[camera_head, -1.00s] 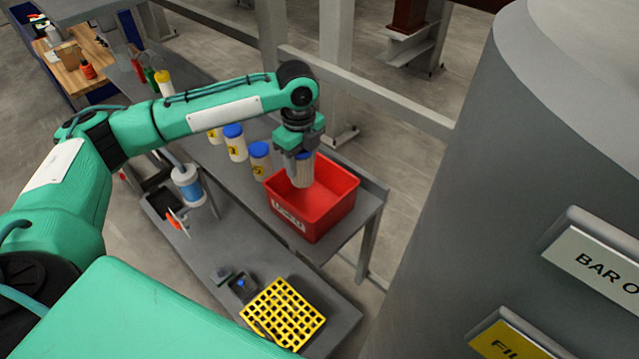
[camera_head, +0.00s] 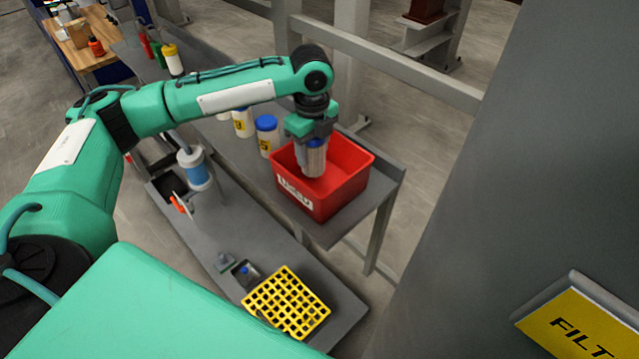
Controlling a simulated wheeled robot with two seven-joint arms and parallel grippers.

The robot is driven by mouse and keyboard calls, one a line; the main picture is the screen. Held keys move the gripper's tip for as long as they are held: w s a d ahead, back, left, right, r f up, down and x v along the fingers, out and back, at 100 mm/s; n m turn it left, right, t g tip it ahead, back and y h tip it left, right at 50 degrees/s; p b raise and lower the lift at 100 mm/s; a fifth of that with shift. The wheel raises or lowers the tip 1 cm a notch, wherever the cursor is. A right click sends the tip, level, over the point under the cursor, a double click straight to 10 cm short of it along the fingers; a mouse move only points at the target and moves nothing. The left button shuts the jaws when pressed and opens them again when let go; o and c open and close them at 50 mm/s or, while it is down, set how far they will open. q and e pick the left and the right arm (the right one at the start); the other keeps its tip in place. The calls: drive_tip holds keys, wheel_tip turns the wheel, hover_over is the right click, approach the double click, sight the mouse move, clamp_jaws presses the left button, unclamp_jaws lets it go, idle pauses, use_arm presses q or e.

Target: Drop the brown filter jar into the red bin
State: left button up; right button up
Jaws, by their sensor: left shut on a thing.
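My left gripper (camera_head: 312,144) is shut on a greyish-brown jar (camera_head: 314,163). It holds the jar upright, pointing down over the open red bin (camera_head: 318,208). The jar's lower end appears within the bin's opening; I cannot tell how far below the rim it reaches. The gripper hides the jar's top. The bin stands at the end of the grey bench and has a white label on its front. My right gripper is not in view.
A blue-lidded jar (camera_head: 267,138) and another pale jar (camera_head: 242,123) stand left of the bin. A yellow grid rack (camera_head: 287,303) lies on the lower grey bench. A large grey tank (camera_head: 490,190) fills the right side.

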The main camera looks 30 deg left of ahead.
use_arm(q)
drive_tip(key=shift+f, duration=0.15)
drive_tip(key=o, duration=1.1)
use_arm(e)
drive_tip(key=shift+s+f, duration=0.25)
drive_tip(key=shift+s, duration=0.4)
use_arm(q)
drive_tip(key=shift+r, duration=0.2)
wheel_tip(320, 180, up, 13)
drive_tip(key=shift+r+b, duration=0.2)
drive_tip(key=shift+b, duration=0.9)
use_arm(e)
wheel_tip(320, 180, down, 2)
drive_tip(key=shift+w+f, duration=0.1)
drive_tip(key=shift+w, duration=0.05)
use_arm(q)
drive_tip(key=shift+f, duration=0.1)
